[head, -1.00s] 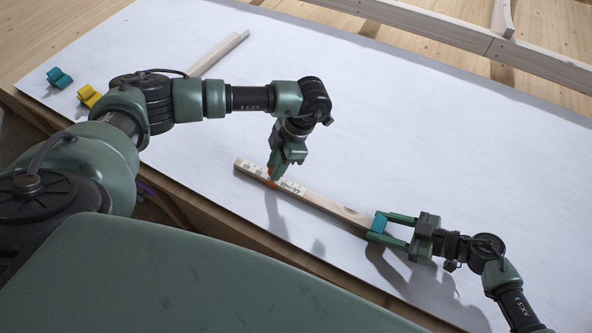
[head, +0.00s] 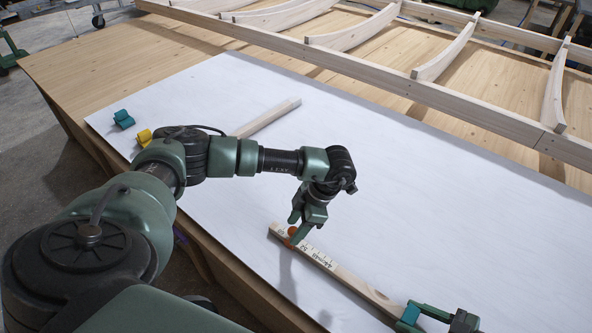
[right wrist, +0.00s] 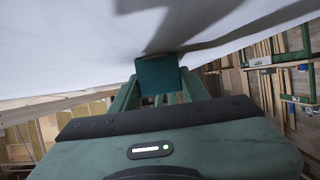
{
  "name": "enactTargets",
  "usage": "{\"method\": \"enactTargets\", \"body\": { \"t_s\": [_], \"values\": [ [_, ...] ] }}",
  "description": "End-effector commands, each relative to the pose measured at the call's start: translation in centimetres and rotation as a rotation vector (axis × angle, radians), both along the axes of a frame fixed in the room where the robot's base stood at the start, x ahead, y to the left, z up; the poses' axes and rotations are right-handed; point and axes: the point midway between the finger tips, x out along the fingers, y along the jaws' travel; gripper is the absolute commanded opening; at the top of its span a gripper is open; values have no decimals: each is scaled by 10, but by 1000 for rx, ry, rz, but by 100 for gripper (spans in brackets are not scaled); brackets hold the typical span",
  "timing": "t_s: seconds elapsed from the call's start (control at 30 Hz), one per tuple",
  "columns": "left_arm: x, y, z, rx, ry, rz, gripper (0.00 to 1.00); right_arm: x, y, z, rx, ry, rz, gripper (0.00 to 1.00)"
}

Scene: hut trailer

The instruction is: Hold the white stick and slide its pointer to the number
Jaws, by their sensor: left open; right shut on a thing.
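The pale stick (head: 350,280) lies on the white board, with a printed number scale (head: 318,257) near its left end. The orange pointer (head: 292,231) sits on the stick close to that end; the exact number at it is unreadable. My left gripper (head: 293,226) is open and comes down from above at the pointer, partly covering it. My right gripper (head: 412,313) is shut on a teal block at the stick's right end. In the right wrist view the teal block (right wrist: 157,75) is between the fingers; the stick is hidden there.
A second pale stick (head: 265,117) lies farther back, partly behind my left arm. A teal clip (head: 124,119) and a yellow clip (head: 144,137) lie at the board's left edge. A wooden rib frame (head: 400,80) runs along the back.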

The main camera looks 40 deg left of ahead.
Motion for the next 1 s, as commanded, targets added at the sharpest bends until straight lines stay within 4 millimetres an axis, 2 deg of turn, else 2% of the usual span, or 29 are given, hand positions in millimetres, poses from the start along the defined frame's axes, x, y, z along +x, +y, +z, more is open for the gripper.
{"method": "enactTargets", "body": {
  "t_s": [0.17, 0.4, 0.6, 0.77, 1.0],
  "values": [
    [7, -6, 18, -3, -4, 0, 48, 0, 0, 0, 0, 0, 1, 0],
    [21, -20, 65, -2, -5, -2, 48, 0, 0, 0, 0, 0, 0, 0],
    [29, -29, 97, 0, -3, -1, 48, 0, 0, 0, 0, 0, 0, 0],
    [33, -32, 109, 0, -1, 0, 48, 0, 0, 0, 0, 0, 0, 0],
    [33, -33, 110, 0, 0, 0, 48, 0, 0, 0, 1, 0, 0, 0]
  ]
}}
